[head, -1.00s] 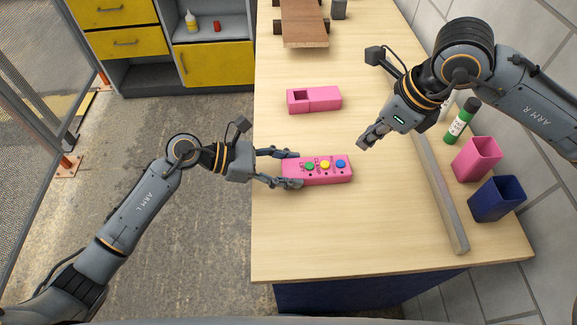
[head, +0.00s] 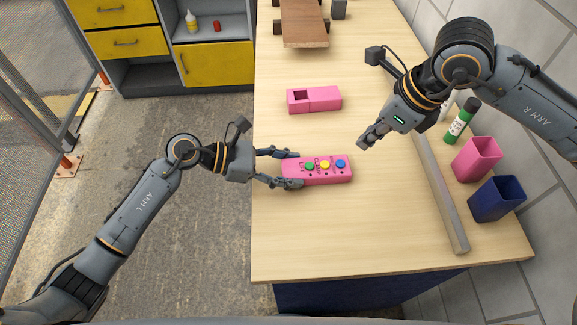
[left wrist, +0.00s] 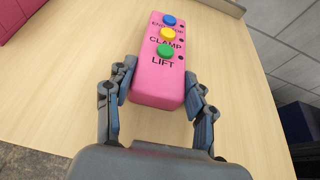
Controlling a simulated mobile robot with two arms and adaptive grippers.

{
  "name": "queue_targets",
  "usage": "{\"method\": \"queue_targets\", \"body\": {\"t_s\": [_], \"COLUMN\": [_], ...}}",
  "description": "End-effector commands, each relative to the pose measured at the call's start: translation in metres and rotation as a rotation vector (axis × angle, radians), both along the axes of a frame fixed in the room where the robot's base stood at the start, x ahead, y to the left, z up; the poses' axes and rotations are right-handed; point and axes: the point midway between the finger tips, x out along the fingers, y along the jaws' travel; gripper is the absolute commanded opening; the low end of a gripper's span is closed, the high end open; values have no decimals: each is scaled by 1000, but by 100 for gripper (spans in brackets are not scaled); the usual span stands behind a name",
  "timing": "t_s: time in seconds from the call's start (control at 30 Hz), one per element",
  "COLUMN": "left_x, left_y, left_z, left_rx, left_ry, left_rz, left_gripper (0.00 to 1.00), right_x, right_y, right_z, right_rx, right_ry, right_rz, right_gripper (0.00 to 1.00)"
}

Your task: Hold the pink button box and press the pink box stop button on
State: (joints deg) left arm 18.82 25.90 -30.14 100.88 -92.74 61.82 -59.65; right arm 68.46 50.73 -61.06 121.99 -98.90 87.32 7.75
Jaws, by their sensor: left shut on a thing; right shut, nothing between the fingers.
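The pink button box (head: 318,176) lies on the table with its buttons facing up. It has a green button (left wrist: 165,51) marked LIFT, a yellow button (left wrist: 167,33) marked CLAMP and a blue button (left wrist: 169,19) at the far end, whose label is partly covered and looks like END STOP. A small dark dot sits beside each button. My left gripper (head: 300,170) is shut on the near, green-button end of the box, one finger along each long side. My right gripper (head: 363,142) is shut and empty, above the table, up and right of the box.
Another pink box (head: 322,99) with a square opening lies behind the button box. The table's front is clear.

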Motion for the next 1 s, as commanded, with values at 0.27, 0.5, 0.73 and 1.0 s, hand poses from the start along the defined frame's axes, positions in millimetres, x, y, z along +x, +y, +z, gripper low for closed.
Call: {"method": "queue_targets", "body": {"t_s": [0.27, 0.5, 0.73, 1.0], "left_x": [0, 0, 0, -1], "left_y": [0, 0, 0, 0], "left_z": [-1, -1, -1, -2], "left_rx": [2, 3, 3, 3], "left_ry": [2, 2, 2, 2], "left_rz": [-1, -1, -1, -1], "left_gripper": [16, 16, 16, 16], "right_x": [1, 10, 18, 20], "right_y": [18, 33, 27, 25], "right_z": [3, 13, 18, 5], "right_rx": [133, 395, 550, 577], "right_ry": [36, 130, 197, 211], "right_rz": [-84, -298, -452, -486], "right_gripper": [0, 0, 0, 0]}}
